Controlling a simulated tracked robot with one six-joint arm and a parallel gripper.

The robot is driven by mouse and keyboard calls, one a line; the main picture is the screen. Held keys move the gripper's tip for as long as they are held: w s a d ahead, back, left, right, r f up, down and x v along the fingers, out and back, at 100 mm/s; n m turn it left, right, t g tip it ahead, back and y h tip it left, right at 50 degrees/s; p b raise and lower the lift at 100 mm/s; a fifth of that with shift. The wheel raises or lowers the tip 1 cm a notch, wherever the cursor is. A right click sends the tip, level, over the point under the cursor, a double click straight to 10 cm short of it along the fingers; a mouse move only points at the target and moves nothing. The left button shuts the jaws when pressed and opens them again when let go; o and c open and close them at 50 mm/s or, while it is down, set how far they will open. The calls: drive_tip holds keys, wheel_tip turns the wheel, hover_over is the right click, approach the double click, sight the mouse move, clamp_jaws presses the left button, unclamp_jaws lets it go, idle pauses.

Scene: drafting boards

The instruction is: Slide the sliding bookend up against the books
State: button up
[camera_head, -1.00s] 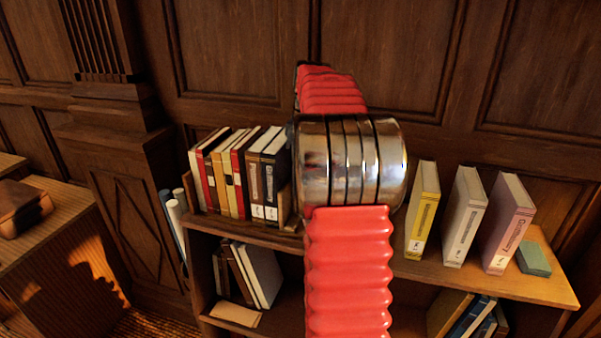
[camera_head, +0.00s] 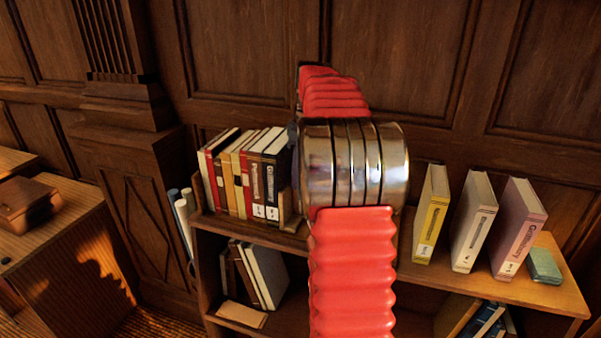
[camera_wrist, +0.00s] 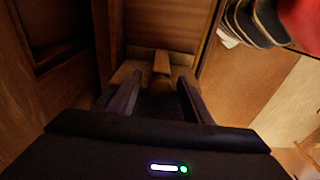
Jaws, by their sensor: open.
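A row of upright books (camera_head: 240,172) stands at the left of the shelf top in the head view. The wooden sliding bookend (camera_head: 287,210) stands at the right end of the row, close beside the last black book, partly hidden by my arm. I cannot tell whether they touch. In the wrist view my gripper (camera_wrist: 160,88) is open, its two dark fingers apart. A small wooden upright (camera_wrist: 162,62), apparently the bookend, shows just beyond and between the fingertips. Books also show at the upper right there (camera_wrist: 255,20). My gripper is hidden behind my arm in the head view.
A yellow book (camera_head: 432,215), a white book (camera_head: 473,222) and a pink book (camera_head: 518,230) stand at the shelf's right. A panelled wall rises behind.

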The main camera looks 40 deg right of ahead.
drive_tip(key=shift+s+d+r, duration=0.1)
drive_tip(key=shift+s+r, duration=0.1)
drive_tip(key=shift+r, duration=1.4)
drive_tip(key=shift+s+d+r, duration=0.1)
drive_tip(key=shift+s+r, duration=0.05)
drive_tip(key=shift+r, duration=1.5)
drive_tip(key=shift+s+d+r, duration=0.1)
drive_tip(key=shift+s+r, duration=0.1)
drive_tip(key=shift+r, duration=1.4)
drive_tip(key=shift+s, duration=0.15)
